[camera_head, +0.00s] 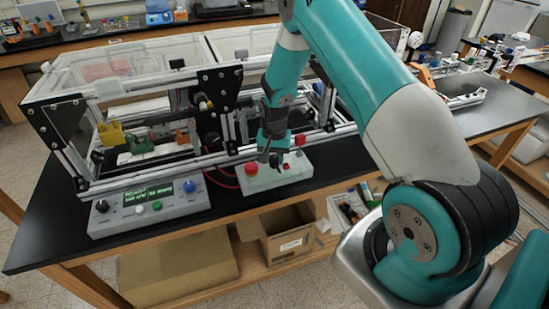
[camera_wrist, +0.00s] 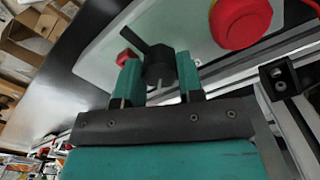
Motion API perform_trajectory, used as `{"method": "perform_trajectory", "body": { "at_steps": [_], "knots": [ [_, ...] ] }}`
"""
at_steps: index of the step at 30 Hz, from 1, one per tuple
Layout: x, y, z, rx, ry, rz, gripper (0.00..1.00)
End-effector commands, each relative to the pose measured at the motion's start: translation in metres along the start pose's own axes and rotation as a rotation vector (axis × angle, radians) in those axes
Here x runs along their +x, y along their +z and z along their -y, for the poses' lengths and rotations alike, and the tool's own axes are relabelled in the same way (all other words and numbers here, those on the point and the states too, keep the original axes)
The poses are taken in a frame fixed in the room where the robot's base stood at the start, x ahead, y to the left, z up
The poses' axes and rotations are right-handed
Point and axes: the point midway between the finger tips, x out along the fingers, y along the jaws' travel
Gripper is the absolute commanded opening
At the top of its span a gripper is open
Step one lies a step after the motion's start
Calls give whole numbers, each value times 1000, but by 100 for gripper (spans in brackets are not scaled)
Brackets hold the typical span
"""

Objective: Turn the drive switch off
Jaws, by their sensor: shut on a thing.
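The drive switch appears to be the black knob with a long bar handle (camera_wrist: 150,46) on a pale control box (camera_head: 289,182). The box also fills the upper part of the wrist view (camera_wrist: 98,62). My gripper (camera_head: 273,157) points down over the box between two red buttons. In the wrist view, the teal fingers of my gripper (camera_wrist: 157,80) sit on either side of the black knob, shut on it. The bar handle points to the upper left there. In the head view the knob is mostly hidden by my gripper, and no switch marking can be read.
The extrusion frame (camera_head: 150,180) stands close behind. A console with a green display (camera_head: 150,207) sits at left. The black bench's front edge runs just before the box.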

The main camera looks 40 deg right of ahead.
Motion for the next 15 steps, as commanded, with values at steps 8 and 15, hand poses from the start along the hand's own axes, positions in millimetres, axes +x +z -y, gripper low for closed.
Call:
{"method": "perform_trajectory", "body": {
  "at_steps": [8,15],
  "knots": [
    [2,-1,0,-196,0,-2,11],
    [2,-1,0,-424,0,-3,11]
  ]
}}
